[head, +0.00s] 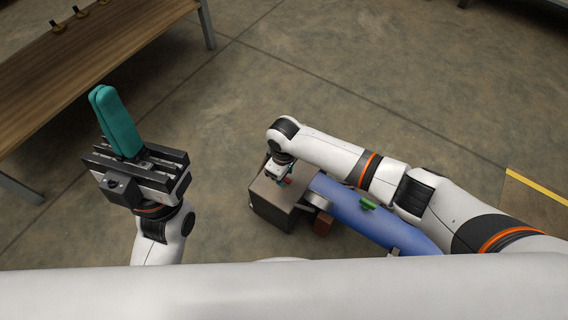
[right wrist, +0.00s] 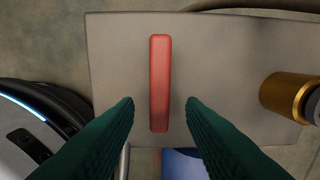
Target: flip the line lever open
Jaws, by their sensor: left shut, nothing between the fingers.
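The line lever (right wrist: 160,80) is a red bar on the flat face of a grey box in the right wrist view. In the head view a small bit of red, likely the lever (head: 287,182), shows beside my right gripper (head: 279,170), which is over the grey box (head: 272,212). In the right wrist view the green fingers of my right gripper (right wrist: 160,104) are spread, one on each side of the lever's lower part, with gaps on both sides. My left gripper (head: 101,93) is raised at the left, teal fingers together, empty.
A blue cylinder (head: 335,194) with a green piece (head: 367,206) adjoins the box under my right arm. A brass-coloured cylinder (right wrist: 284,93) is at the right in the right wrist view. A wooden table (head: 75,70) stands upper left. The concrete floor between is clear.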

